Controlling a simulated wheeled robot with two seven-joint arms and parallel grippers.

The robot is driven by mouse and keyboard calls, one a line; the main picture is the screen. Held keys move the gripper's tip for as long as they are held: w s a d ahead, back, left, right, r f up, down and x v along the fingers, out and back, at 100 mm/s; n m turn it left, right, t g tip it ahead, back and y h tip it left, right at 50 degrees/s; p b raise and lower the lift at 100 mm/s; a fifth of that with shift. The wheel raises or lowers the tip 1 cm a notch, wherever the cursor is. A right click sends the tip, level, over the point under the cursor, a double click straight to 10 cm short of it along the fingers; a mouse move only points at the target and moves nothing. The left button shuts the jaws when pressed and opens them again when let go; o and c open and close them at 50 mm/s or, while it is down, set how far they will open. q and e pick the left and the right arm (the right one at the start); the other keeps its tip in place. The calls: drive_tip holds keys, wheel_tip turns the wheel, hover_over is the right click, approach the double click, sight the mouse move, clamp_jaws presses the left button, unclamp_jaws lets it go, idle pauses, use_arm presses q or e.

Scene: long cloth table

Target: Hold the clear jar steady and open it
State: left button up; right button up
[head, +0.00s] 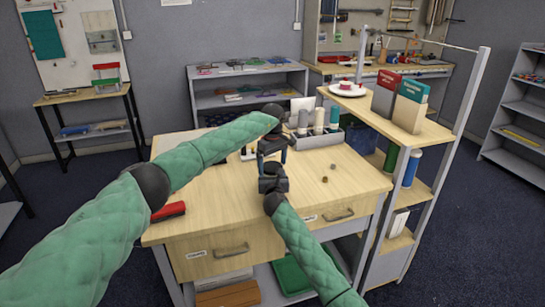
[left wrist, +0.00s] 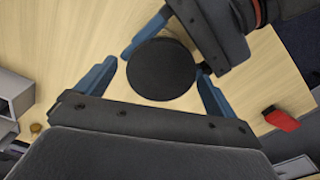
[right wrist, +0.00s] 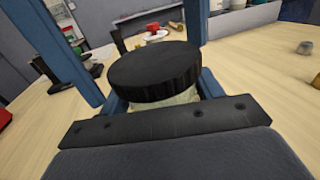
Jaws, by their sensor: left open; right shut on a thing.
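The clear jar (right wrist: 172,97) shows in the right wrist view as a pale body under a wide black lid (right wrist: 155,70), with the lid on top. My right gripper (right wrist: 162,98) is shut on the jar body, below the lid. In the left wrist view the round black lid (left wrist: 160,68) is seen from above. My left gripper (left wrist: 155,85) is open, with one blue finger on each side of the lid and gaps between. In the head view my left gripper (head: 272,150) is above my right gripper (head: 272,180), and they hide the jar.
A red object (head: 168,211) lies at the table's left front edge. A grey bin (head: 318,139) with bottles stands at the back. A shelf unit (head: 440,132) stands at the right. The table (head: 225,195) is otherwise mostly clear.

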use_arm(q)
drive_tip(key=shift+f, duration=0.1)
drive_tip(key=c, duration=1)
drive_tip(key=shift+n, duration=1.7)
drive_tip(key=o, duration=1.1)
drive_tip(key=shift+c, duration=0.2)
